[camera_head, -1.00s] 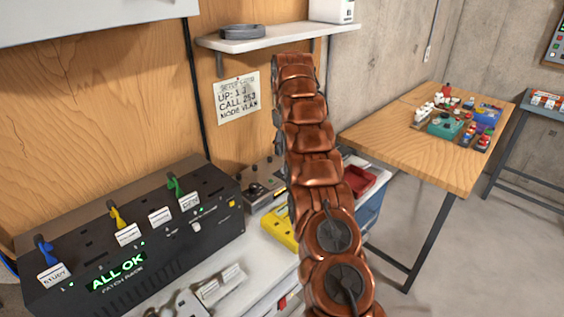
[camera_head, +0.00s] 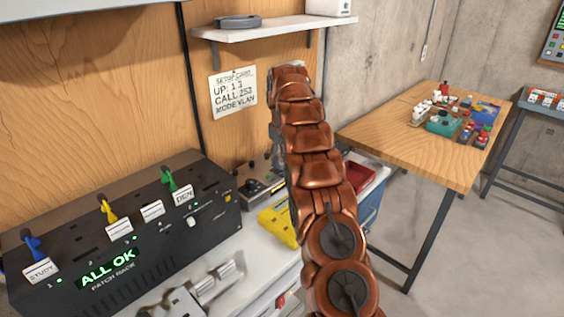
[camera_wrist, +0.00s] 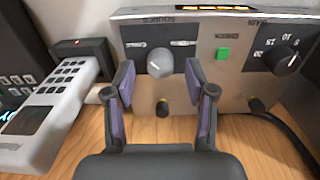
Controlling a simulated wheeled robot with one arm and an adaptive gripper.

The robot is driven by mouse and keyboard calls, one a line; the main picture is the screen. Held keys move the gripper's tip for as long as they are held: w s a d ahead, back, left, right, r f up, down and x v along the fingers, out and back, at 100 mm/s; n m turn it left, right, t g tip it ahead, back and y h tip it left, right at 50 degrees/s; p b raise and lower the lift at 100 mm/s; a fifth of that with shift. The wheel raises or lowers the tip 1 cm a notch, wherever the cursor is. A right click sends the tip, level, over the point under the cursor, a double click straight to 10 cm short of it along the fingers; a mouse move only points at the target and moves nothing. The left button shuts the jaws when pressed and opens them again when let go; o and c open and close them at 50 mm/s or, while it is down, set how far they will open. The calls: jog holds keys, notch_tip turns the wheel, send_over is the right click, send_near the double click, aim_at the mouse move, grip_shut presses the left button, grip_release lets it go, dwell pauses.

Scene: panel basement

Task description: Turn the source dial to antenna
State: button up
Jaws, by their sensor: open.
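The source dial (camera_wrist: 158,63) is a round grey knob on the face of a metal panel box (camera_wrist: 217,75) in the wrist view. The box's lettering, including "SOURCE", appears upside down there. My gripper (camera_wrist: 160,72) is open, with one purple-padded finger on each side of the dial in the picture. I cannot tell whether either finger touches it. The small labels beside the dial are too blurred to read, so its setting is unclear. In the head view the box (camera_head: 258,188) stands on the bench, partly hidden by my arm.
The box also has a green button (camera_wrist: 223,54) and a black dial (camera_wrist: 285,60). A grey keypad device (camera_wrist: 62,100) lies beside it. The patch rack (camera_head: 135,235) reads "ALL OK". A yellow device (camera_head: 277,226) sits in front of the box. A shelf (camera_head: 285,29) hangs above.

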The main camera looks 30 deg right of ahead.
jog(key=shift+f, duration=0.55)
grip_shut()
